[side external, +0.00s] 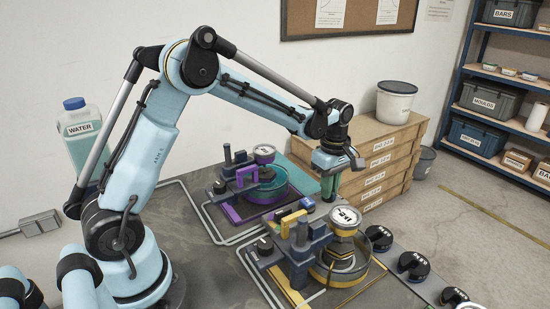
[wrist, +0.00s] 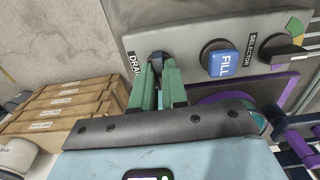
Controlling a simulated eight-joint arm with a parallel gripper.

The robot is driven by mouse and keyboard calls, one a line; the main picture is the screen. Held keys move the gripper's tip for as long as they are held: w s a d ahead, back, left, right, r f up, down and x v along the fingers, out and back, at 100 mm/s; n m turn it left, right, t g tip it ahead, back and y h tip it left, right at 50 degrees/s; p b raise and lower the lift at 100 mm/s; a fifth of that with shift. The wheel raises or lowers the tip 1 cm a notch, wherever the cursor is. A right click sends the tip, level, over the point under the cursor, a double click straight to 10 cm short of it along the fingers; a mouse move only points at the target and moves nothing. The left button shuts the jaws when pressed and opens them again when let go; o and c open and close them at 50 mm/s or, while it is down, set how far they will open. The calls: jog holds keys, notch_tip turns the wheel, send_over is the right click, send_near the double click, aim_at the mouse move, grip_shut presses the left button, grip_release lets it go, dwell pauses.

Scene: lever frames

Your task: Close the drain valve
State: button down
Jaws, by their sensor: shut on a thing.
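The drain valve (wrist: 157,58) is a dark knob or lever beside the "DRAIN" label (wrist: 134,64) on a grey panel (wrist: 185,30). In the wrist view my gripper (wrist: 161,75) has its green fingers close together on it, and they hide most of it. I cannot tell the valve's position from what shows. In the side view my gripper (side external: 328,188) points down at the right end of the purple-framed station (side external: 240,213); the valve is hidden there.
A blue "FILL" button (wrist: 220,62) and a black selector knob (wrist: 281,50) sit right of the valve. A yellow-framed station (side external: 310,255) stands in front. Wooden crates (side external: 380,160) with a white bucket (side external: 397,103) stand behind my gripper.

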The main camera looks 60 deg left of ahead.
jog(key=c, duration=1.2)
grip_release()
jog(key=shift+o, duration=0.2)
notch_tip(320, 180, up, 12)
jog(key=s+d+f+m+t, duration=0.1)
jog(key=s+m+t, duration=0.2)
jog(key=s+m, duration=0.5)
jog(key=s+d+f+m+t, duration=0.1)
jog(key=s+m+t, duration=0.3)
jog(key=s+m, duration=0.5)
jog(key=shift+d+f+m, duration=0.25)
jog(key=shift+d+m, duration=0.35)
jog(key=shift+d, duration=0.15)
